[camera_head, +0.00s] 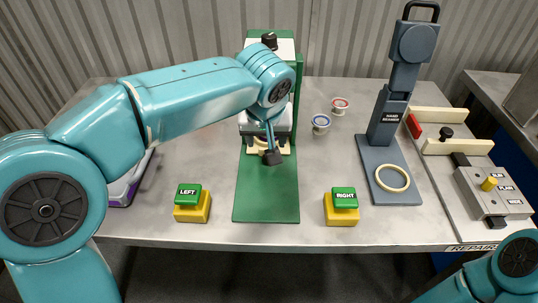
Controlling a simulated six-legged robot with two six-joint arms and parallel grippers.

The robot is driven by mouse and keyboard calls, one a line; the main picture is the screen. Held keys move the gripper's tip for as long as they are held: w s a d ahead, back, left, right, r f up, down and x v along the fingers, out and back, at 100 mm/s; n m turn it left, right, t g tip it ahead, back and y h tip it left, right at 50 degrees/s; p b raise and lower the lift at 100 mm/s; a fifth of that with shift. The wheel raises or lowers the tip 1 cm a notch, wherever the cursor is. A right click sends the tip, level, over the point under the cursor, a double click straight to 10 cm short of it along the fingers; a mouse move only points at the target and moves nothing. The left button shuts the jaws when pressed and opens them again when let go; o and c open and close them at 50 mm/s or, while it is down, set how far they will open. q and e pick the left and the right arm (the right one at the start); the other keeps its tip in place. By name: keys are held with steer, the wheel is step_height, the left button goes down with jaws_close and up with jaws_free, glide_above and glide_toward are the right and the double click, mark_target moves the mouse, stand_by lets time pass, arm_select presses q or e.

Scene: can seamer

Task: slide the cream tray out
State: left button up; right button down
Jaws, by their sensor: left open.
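The cream tray (252,147) shows as a low cream edge at the foot of the green machine (298,75), at the back end of its green base plate (266,195). My left arm reaches across from the left and hides much of the machine's middle. My left gripper (271,156) is open, pointing down right in front of the tray and covering part of it. I cannot tell whether it touches the tray. Only a piece of my right arm shows at the bottom right; its gripper is out of view.
A yellow LEFT button box (192,206) and a RIGHT one (341,209) flank the green plate. Two small cans (321,123) stand right of the machine. A grey-blue press (383,150) with a cream ring and a repairs board (470,185) are further right. The plate's front is clear.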

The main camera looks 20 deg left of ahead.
arm_select(q)
steer(key=b+x, duration=0.1)
steer(key=x, duration=0.9)
steer(key=shift+w+f, duration=0.1)
jaws_close()
steer(key=shift+d, duration=0.1)
